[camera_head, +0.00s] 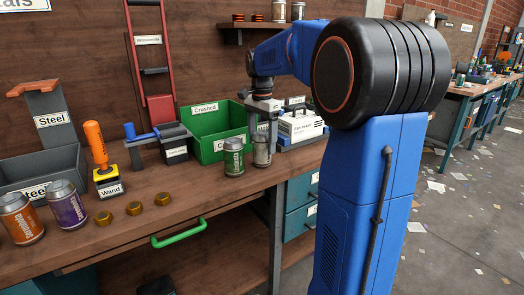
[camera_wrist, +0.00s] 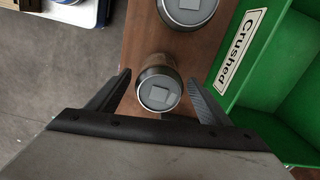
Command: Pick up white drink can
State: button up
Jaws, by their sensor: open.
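The white drink can (camera_head: 262,149), silvery grey in this light, stands upright near the right end of the wooden bench, just right of a green drink can (camera_head: 234,160). My gripper (camera_head: 263,128) points down right above the white can. In the wrist view, a can (camera_wrist: 158,92) seen from above, which appears to be the white one, lies between the two spread fingers (camera_wrist: 163,92), with gaps on both sides. The gripper is open and empty. A second can top (camera_wrist: 187,12) shows at the top edge of the wrist view.
The green "Crushed" crate (camera_head: 206,147) stands close behind the cans. A white labelled box (camera_head: 300,126) is to the right. An orange can (camera_head: 20,218), a purple can (camera_head: 67,206), several brass nuts (camera_head: 133,208) and a grey Steel bin (camera_head: 40,168) are at left.

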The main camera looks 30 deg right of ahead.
aim_at(262, 145)
jog(key=shift+f, duration=2.3)
jog(key=c, duration=1.1)
